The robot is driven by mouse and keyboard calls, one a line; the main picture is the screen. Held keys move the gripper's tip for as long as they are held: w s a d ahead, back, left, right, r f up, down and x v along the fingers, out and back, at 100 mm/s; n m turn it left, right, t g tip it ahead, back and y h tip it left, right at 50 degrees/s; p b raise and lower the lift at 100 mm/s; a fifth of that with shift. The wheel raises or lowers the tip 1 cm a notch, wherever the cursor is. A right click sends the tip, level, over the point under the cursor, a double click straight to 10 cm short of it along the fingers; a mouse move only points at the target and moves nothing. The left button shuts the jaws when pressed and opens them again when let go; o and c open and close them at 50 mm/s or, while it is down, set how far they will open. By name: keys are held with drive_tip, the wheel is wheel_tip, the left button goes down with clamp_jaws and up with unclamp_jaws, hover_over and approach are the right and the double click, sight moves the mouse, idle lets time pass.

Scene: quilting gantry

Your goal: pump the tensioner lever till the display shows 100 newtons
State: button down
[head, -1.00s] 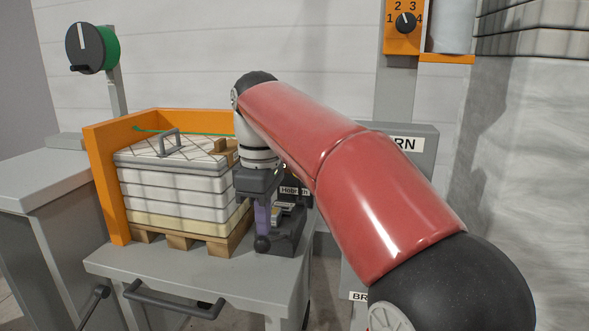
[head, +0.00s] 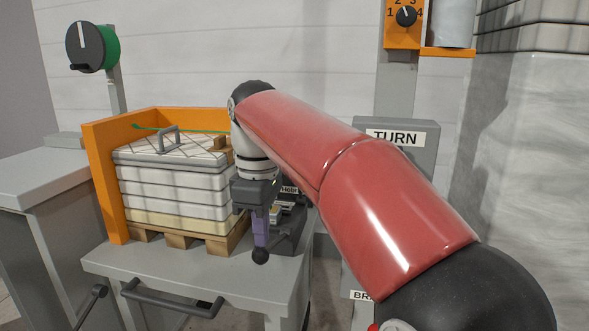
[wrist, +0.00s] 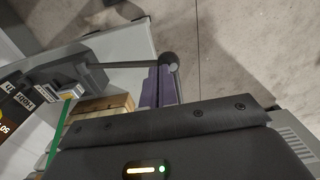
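The tensioner (head: 290,232) is a dark grey device on the right end of the grey table, partly hidden behind my gripper. Its lever shows in the wrist view as a thin dark rod (wrist: 125,64) ending in a round black knob (wrist: 169,58). The knob (head: 261,256) hangs low at the table's front right. My gripper (head: 261,244) points down with its purple fingers close together, and it also shows in the wrist view (wrist: 160,70). The fingertips are at the knob end of the lever and seem to press on it from above. A lit display (wrist: 8,118) is cut off at the left; its full reading cannot be told.
A stack of white quilted layers (head: 175,195) on a wooden pallet (head: 190,241) stands left of my gripper, beside an orange frame (head: 105,195). A drawer handle (head: 170,300) sticks out in front. A grey box marked TURN (head: 395,137) is behind my arm.

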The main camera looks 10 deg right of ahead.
drive_tip(key=shift+s+a+f, duration=0.1)
drive_tip(key=shift+s+f, duration=0.1)
drive_tip(key=shift+f, duration=0.3)
drive_tip(key=shift+s+f+b, duration=0.25)
drive_tip(key=shift+f+b, duration=0.55)
drive_tip(key=shift+f, duration=0.15)
drive_tip(key=shift+s+a+f+b, duration=0.15)
drive_tip(key=shift+s+f+b, duration=0.05)
drive_tip(key=shift+f+b, duration=0.5)
wheel_tip(320, 180, up, 12)
drive_tip(key=p, duration=1.2)
wheel_tip(320, 180, up, 5)
hover_over(260, 249)
